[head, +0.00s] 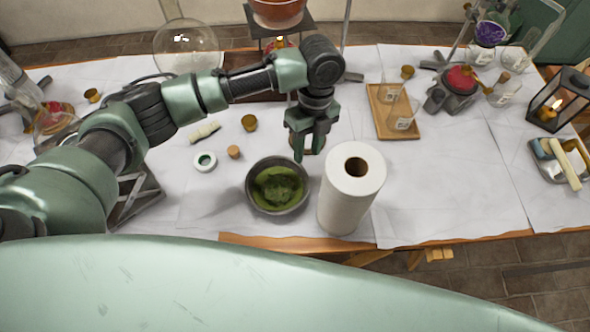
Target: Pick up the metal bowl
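A dark grey bowl (250,200), which looks like the metal bowl, stands upright near the table's front edge with green matter inside. A small brownish thing is partly hidden behind the fingers. My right gripper is not in view.
A white paper roll (348,195) stands close to the bowl's right. A cork (234,152), a white-rimmed jar (204,162) and a small brass cup (249,122) lie to the left. A wooden tray (405,130) with glassware is farther right. Bare table lies left of the bowl.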

